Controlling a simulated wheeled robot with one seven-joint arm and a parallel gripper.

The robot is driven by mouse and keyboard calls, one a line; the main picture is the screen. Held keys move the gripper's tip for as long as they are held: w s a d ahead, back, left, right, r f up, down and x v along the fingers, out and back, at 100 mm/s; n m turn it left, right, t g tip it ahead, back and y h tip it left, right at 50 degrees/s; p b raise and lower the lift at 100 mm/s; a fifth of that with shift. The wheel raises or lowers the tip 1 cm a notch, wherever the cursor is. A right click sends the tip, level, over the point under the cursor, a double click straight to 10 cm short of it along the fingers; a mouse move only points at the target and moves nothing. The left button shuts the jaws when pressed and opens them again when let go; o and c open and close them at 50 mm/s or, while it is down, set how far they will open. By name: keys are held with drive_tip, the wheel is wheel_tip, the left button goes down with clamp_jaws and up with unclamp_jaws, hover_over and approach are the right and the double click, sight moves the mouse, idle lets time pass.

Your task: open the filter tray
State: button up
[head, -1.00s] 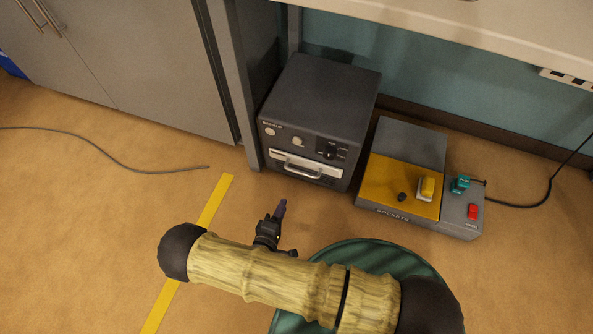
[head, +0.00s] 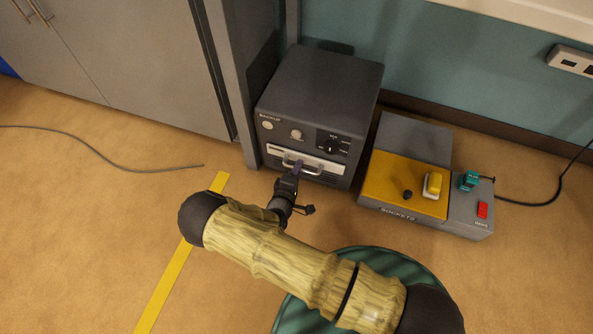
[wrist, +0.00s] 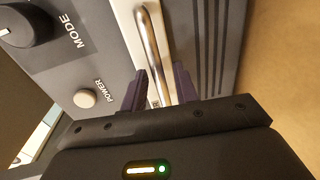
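The filter tray (head: 325,164) is a pale front panel with a metal bar handle (wrist: 153,50), low on the dark grey backup unit (head: 318,90). The tray front looks flush with the unit in the head view. My gripper (head: 298,168) is at the handle. In the wrist view my gripper (wrist: 162,84) has its two dark fingers apart, one on each side of the handle bar. I see gaps beside the bar, and I cannot tell whether either finger touches it.
A sockets box (head: 395,190) with a yellow top, a yellow plug, a teal plug and a red switch stands right of the unit. A grey cabinet post (head: 228,80) is close on the left.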

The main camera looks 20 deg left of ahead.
drive_tip(key=shift+w+f, duration=0.1)
drive_tip(key=shift+w, duration=0.45)
drive_tip(key=shift+c, duration=0.4)
